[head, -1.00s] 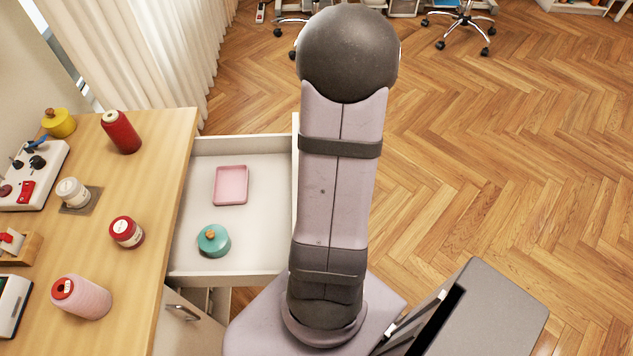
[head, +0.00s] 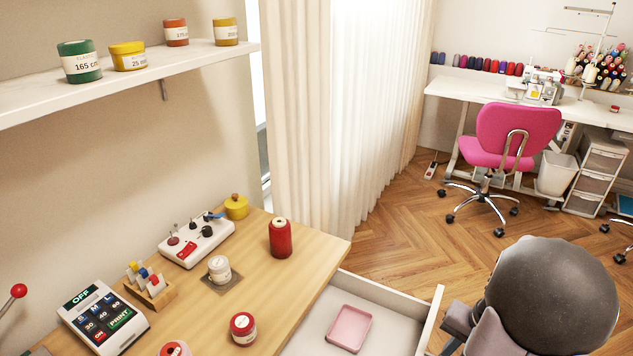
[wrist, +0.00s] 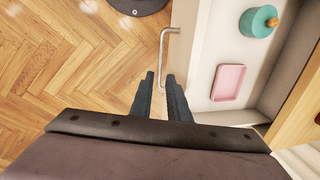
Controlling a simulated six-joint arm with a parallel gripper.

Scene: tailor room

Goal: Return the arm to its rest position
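My gripper (wrist: 160,76) shows in the wrist view with two dark fingers apart. It looks open, with nothing clearly held between them. The drawer's metal handle (wrist: 164,48) appears just past the fingertips, its lower end in line with the gap; I cannot tell how far apart they are.
The drawer (head: 388,293) stands open, holding a pink tray (head: 349,328); a teal round container (wrist: 258,22) shows in the wrist view. The table (head: 266,300) carries a red spool (head: 281,239), jars and control boxes. Open floor lies beyond.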

